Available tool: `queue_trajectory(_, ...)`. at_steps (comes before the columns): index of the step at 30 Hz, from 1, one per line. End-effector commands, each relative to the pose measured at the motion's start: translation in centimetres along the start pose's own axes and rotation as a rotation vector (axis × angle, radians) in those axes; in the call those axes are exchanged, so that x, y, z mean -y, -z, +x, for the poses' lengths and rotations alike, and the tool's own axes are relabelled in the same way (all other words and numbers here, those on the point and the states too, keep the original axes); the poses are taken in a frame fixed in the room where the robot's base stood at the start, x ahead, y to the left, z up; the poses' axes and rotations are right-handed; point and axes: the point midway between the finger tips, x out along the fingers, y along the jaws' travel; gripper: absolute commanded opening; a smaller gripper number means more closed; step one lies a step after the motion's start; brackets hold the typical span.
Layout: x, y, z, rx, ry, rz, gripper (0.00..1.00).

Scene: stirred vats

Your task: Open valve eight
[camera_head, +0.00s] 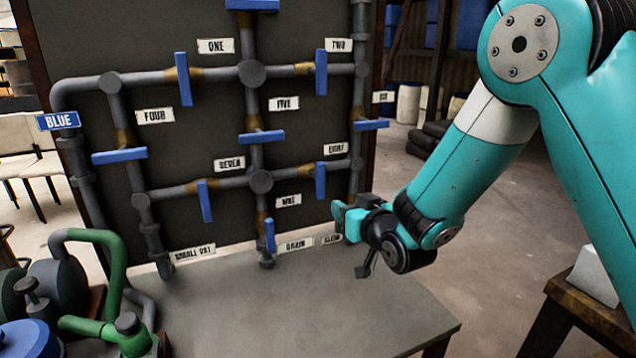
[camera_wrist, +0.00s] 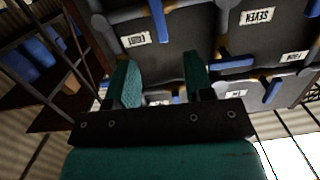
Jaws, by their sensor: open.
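Valve eight's blue handle (camera_head: 320,181) stands upright, across its level grey pipe, at the right of the dark panel. Its white EIGHT label (camera_head: 336,149) is just above. My gripper (camera_head: 346,218) is in front of the panel, lower and to the right of this handle in the head view, with a visible gap in the picture. In the wrist view the scene is upside down; my gripper (camera_wrist: 163,68) is open, with nothing between its teal fingers. The handle (camera_wrist: 158,20) lies beyond the fingertips there, beside its label (camera_wrist: 133,40).
Valve six's level handle (camera_head: 370,125) is above right, and valve nine's upright handle (camera_head: 270,235) is lower left. A grey tabletop (camera_head: 330,315) spreads below the panel. Green pumps (camera_head: 105,290) stand lower left. Open floor (camera_head: 490,230) lies to the right.

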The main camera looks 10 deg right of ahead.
Motion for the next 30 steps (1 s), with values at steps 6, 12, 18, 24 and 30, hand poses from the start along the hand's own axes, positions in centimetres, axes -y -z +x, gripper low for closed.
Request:
queue_trajectory(6, -0.5, -0.8, 1.1, -0.130, -0.010, -0.040, 0.48)
queue_trajectory(12, -0.6, -0.2, 3.4, -0.138, -0.011, -0.041, 0.48)
queue_trajectory(18, -0.6, 0.4, 7.8, -0.138, -0.010, -0.040, 0.48)
queue_trajectory(24, -0.6, 1.0, 12.2, -0.137, -0.010, -0.040, 0.48)
queue_trajectory(30, -0.6, 1.4, 15.7, -0.135, -0.010, -0.040, 0.48)
